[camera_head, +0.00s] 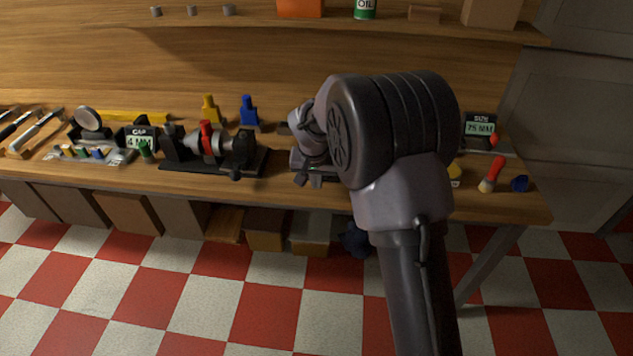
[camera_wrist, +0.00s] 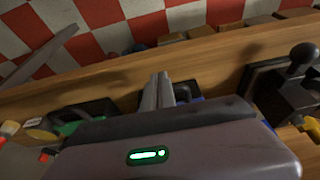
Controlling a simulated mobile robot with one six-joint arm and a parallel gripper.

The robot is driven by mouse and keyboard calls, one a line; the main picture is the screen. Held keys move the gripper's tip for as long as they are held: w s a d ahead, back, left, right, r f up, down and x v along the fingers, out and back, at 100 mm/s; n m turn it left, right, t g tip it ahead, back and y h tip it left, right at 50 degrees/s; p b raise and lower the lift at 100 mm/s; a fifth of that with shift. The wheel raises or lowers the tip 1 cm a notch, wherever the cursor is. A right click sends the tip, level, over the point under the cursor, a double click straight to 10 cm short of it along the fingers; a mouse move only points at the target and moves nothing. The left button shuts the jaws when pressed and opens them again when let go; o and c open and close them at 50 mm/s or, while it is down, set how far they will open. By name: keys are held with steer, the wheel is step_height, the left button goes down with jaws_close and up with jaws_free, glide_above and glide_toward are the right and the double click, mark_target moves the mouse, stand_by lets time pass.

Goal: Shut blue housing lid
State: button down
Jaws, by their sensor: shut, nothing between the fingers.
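My gripper (camera_wrist: 158,88) is shut and empty, its two grey fingers together in the wrist view. In the head view my gripper (camera_head: 309,180) points down at the front of the bench, partly covered by my own wrist. A blue part (camera_wrist: 190,99) shows just beside and behind the fingers in the wrist view, mostly hidden by the gripper body. I cannot tell whether it is the housing lid, whether a lid stands open, or whether the fingers touch it. In the head view my arm covers most of that spot.
A black fixture with a rotor and red ring (camera_head: 207,140) stands left of my gripper; its black knob (camera_wrist: 303,54) shows in the wrist view. Blue (camera_head: 248,112) and yellow (camera_head: 210,108) bottle-shaped pieces stand behind.

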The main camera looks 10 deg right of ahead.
step_height(320, 180, up, 5)
steer(key=p, duration=0.4)
steer(key=s+a, duration=0.3)
steer(key=s, duration=0.7)
steer(key=s+d+r, duration=0.2)
steer(key=s+r, duration=0.7)
steer(key=r, duration=0.2)
steer(key=s+a+r+t+y, duration=0.1)
steer(key=s+r, duration=0.2)
steer(key=s, duration=0.5)
steer(key=s+a+r+t+y, duration=0.1)
steer(key=s+r+y, duration=0.1)
steer(key=s, duration=0.7)
steer(key=shift+r+m, duration=0.4)
steer(key=shift+r, duration=0.05)
